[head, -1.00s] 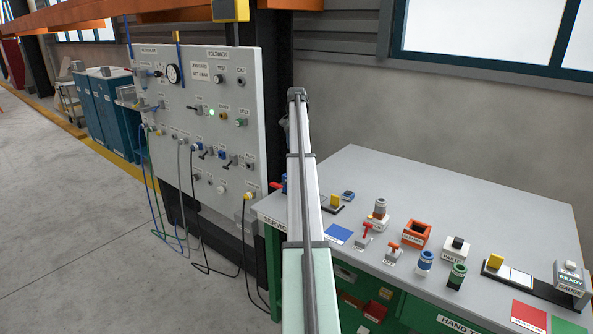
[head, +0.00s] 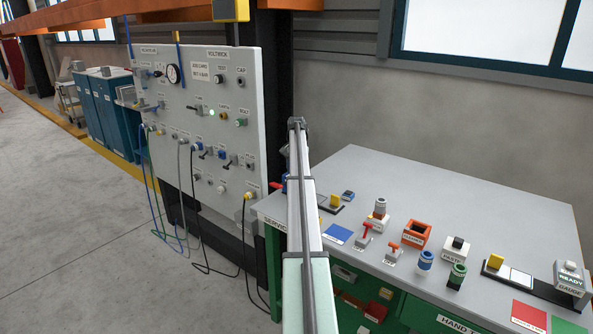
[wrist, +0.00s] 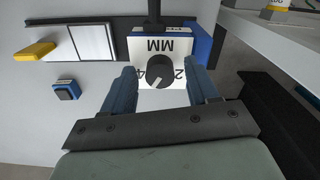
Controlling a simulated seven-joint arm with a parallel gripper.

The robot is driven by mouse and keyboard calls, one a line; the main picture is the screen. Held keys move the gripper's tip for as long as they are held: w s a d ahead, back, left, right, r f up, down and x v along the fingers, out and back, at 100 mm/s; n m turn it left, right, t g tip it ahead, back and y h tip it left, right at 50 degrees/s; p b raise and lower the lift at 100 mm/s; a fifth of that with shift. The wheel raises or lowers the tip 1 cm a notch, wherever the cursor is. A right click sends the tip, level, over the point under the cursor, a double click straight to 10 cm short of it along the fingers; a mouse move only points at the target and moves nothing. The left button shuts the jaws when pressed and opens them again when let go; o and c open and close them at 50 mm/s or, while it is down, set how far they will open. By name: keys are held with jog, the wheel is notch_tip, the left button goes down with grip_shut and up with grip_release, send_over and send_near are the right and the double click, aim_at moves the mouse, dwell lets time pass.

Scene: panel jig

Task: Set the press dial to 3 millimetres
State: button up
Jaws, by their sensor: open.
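The press dial's dark round knob (wrist: 159,70) sits on a white face marked "MM" in the wrist view. The face shows upside down, with a "4" left of the knob and a "2" right of it. A pale pointer mark on the knob points down and left in the picture, toward the "4" side. My gripper (wrist: 161,78) is open, with one blue finger on each side of the knob. I cannot tell whether either finger touches it. In the head view my arm hides the dial and the gripper.
A yellow block (wrist: 35,51), a white panel (wrist: 92,42) and a small blue block with a dark top (wrist: 66,90) lie left of the dial in the wrist view. The grey bench (head: 480,210) bears several devices. A white panel board (head: 215,80) stands at left.

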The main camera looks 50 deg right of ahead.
jog(key=c, duration=1)
jog(key=shift+c, duration=0.2)
jog(key=shift+n, duration=2.9)
jog(key=o, duration=1)
jog(key=shift+o, duration=0.2)
